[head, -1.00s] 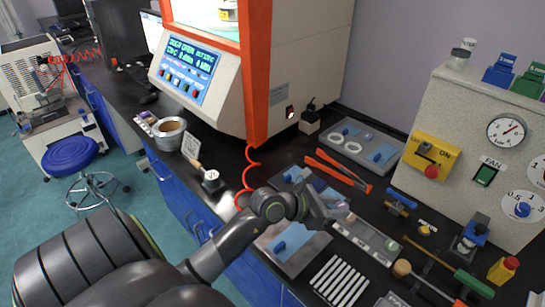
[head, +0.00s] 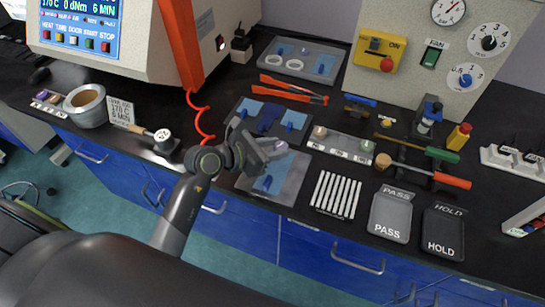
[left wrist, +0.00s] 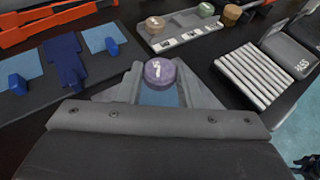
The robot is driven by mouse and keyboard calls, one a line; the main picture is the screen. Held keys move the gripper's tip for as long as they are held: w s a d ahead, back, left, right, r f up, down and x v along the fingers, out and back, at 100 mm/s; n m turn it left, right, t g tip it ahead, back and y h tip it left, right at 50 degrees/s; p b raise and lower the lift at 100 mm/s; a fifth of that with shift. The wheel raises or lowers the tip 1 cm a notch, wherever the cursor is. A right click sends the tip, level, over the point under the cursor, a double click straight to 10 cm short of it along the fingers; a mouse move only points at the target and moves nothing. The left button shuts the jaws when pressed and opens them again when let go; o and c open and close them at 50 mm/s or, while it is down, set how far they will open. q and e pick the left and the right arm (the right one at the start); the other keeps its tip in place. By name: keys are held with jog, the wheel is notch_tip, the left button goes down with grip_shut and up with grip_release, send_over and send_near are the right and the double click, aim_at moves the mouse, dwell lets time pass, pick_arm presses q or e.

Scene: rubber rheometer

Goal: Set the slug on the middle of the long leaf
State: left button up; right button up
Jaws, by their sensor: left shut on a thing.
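The slug is a short purple cylinder with a white mark on top (left wrist: 160,73). My left gripper (left wrist: 162,88) is shut on it, one finger on each side, and the slug also shows at the fingertips in the head view (head: 281,147). It is held over or close to the back edge of a grey plate. That plate bears a light-blue sheet with a blue tab (head: 268,184), which looks like the long leaf. In the left wrist view the sheet shows only partly between my fingers (left wrist: 160,95).
Behind stands another grey plate with two light-blue sheets and a dark-blue piece (head: 267,118). A slug tray (head: 340,144) is to the right with other slugs. White strips (head: 336,194) and PASS (head: 390,215) and HOLD (head: 443,232) trays lie further right. A red coiled cord (head: 205,120) hangs left.

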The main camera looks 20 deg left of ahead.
aim_at(272, 164)
pick_arm(q)
notch_tip(272, 164, down, 4)
jog(key=shift+f, duration=0.1)
jog(key=shift+s+a+f+b, duration=0.1)
jog(key=shift+f+b, duration=0.4)
jog(key=shift+b, duration=0.05)
jog(key=o, duration=0.7)
jog(key=shift+o, duration=1.2)
jog(key=shift+s+f, duration=0.1)
jog(key=shift+r+p, duration=0.45)
jog(key=shift+r, duration=0.05)
jog(key=v, duration=1.2)
jog(key=shift+r+b, duration=0.15)
jog(key=shift+b, duration=0.25)
